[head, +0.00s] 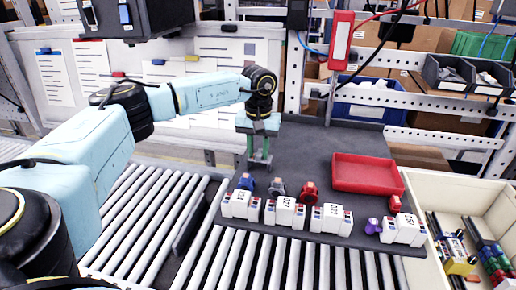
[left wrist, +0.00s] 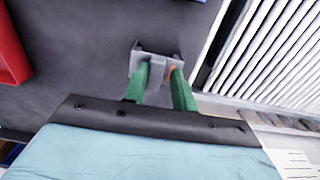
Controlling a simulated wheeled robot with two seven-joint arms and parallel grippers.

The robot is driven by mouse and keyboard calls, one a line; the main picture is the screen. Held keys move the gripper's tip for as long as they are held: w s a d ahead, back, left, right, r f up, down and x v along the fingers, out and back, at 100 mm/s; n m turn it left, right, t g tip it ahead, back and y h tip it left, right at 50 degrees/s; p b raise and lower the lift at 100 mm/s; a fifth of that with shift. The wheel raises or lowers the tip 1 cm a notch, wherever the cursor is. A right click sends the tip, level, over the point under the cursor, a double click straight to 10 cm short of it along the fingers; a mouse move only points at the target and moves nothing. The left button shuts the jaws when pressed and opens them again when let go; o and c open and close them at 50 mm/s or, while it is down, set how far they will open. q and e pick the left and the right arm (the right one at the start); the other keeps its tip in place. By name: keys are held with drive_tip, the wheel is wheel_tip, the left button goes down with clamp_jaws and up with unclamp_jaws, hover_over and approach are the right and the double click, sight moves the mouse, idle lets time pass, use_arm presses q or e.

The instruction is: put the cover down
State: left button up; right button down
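The cover (head: 260,160) is a small light-grey piece at the tips of my left gripper (head: 259,150), over the left part of the dark work plate (head: 316,150). In the left wrist view, the cover (left wrist: 153,66) sits between the green fingertips of my left gripper (left wrist: 160,78), which appear shut on it. A small orange spot shows beside one fingertip. The fingers point down at the plate; I cannot tell whether the cover touches it. My right gripper is in neither view.
Several white blocks (head: 285,214) stand along the plate's front edge, with blue, grey, red and purple pieces behind or beside them. A red tray (head: 368,174) sits on the plate's right. A cream bin (head: 479,180) holds coloured parts. Rollers (head: 140,215) lie left and front.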

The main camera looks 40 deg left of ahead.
sight(258, 152)
use_arm(q)
drive_tip(key=shift+o, duration=0.8)
drive_tip(key=shift+r, duration=0.1)
wheel_tip(258, 152, up, 12)
drive_tip(key=shift+b, duration=0.35)
